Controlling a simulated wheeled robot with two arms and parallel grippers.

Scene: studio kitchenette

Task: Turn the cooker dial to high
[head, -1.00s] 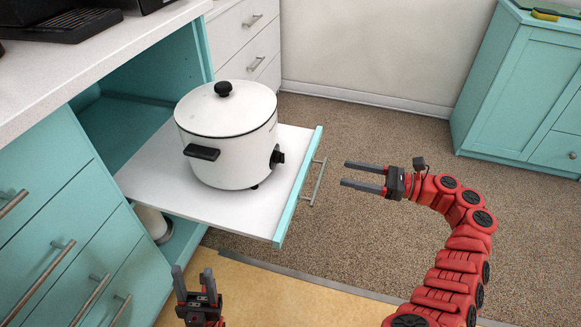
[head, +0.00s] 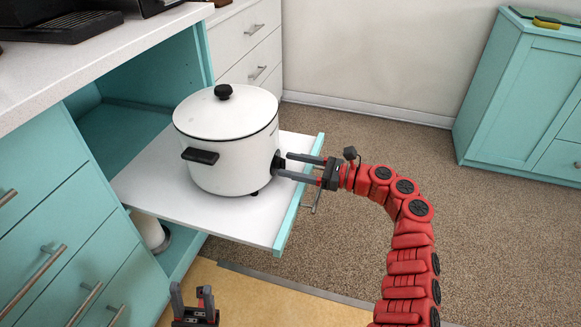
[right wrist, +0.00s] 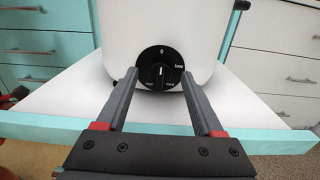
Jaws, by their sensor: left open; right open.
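The white cooker (head: 228,140) with its black-knobbed lid stands upright on a pulled-out white shelf (head: 150,195). Its black dial (right wrist: 160,69) faces my right gripper; in the right wrist view its pointer looks roughly vertical, with "0" at the top and small labels around. In the head view the dial is mostly hidden by the fingertips. My right gripper (head: 283,166) is open, with one finger on each side of the dial; I cannot tell whether they touch it. My left gripper (head: 190,292) is open and empty, low in front of the shelf.
The shelf's teal front edge (head: 297,195) and its bar handle (head: 319,190) lie beneath my right gripper. A white countertop (head: 60,75) overhangs at the left, above teal drawers. The carpeted floor to the right is clear.

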